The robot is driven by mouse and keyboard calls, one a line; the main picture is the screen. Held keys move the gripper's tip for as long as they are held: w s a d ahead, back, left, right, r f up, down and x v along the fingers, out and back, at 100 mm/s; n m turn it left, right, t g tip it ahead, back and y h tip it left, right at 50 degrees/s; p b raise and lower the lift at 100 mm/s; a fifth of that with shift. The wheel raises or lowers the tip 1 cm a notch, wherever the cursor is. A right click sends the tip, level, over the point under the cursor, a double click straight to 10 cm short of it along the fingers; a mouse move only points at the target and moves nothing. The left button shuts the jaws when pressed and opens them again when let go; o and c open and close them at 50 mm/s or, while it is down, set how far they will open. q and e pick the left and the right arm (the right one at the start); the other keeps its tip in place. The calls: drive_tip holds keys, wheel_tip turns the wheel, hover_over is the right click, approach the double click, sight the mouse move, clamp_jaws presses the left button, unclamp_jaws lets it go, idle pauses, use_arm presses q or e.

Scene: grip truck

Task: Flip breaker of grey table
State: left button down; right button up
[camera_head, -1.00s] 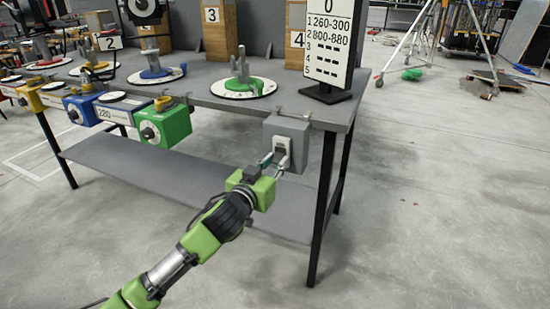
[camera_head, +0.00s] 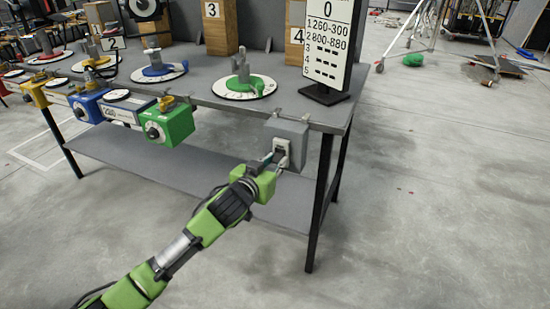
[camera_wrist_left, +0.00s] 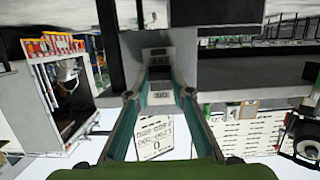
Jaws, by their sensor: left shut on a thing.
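The breaker is a grey box (camera_head: 298,132) hung on the front edge of the grey table (camera_head: 205,88), near its right corner, with a small pale switch plate on its front. My left gripper (camera_head: 273,162) is at that plate, its fingers shut on the breaker switch. In the left wrist view, which looks upside down, the two teal fingers (camera_wrist_left: 160,88) reach the breaker plate (camera_wrist_left: 183,48); small markings show above and between the fingertips. The lever itself is mostly hidden, so its position is unclear. My right gripper is not in view.
A green box with a dial (camera_head: 168,124) hangs on the table edge to the left. A sign with numbers (camera_head: 328,45) stands on the table above the breaker. A dark table leg (camera_head: 318,205) is right of the arm.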

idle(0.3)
use_arm(q)
drive_tip(key=c, duration=1.8)
unclamp_jaws()
drive_tip(key=shift+s, duration=0.1)
drive_tip(key=v, duration=1.1)
drive_tip(key=shift+s+a+r, duration=0.1)
drive_tip(key=shift+s+a, duration=0.1)
drive_tip(key=shift+s, duration=0.2)
